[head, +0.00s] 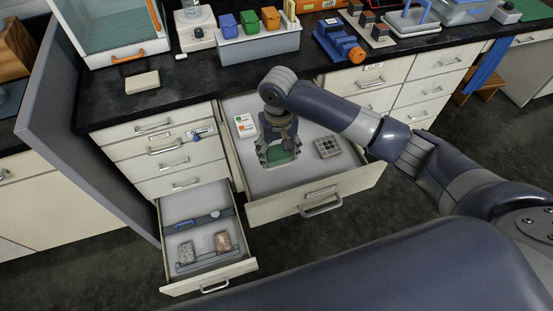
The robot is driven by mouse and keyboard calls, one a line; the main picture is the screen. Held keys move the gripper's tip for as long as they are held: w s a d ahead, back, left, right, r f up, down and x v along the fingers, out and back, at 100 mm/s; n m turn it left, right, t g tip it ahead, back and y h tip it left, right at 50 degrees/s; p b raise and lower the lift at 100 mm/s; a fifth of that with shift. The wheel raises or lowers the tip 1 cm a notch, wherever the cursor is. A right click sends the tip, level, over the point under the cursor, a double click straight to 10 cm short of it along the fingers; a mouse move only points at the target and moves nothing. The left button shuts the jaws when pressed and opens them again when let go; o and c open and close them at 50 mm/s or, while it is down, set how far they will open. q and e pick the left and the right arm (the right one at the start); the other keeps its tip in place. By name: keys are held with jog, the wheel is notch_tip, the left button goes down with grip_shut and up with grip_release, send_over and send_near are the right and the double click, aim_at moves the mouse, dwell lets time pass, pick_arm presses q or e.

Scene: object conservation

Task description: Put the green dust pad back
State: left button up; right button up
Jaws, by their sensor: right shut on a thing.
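My right gripper (279,153) points down inside the open upper drawer (308,180). It is shut on the green dust pad (281,157), which shows as a green patch between and under the fingers. The gripper hides part of the pad, and I cannot tell whether the pad touches the drawer floor. My left gripper is not in view.
In the same drawer lie a white box with coloured labels (244,125) on the left and a grey gridded block (327,147) on the right. A lower drawer (208,276) stands open at left, holding two stone samples and a dark bar. The black counter (190,88) carries bins and instruments.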

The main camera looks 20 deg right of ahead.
aim_at(278, 170)
jog(key=shift+w+f, duration=0.2)
jog(key=shift+f, duration=2.65)
jog(key=shift+f, duration=0.15)
jog(key=o, duration=0.9)
jog(key=shift+o, duration=0.2)
notch_tip(278, 170, up, 12)
jog(key=shift+r, duration=0.2)
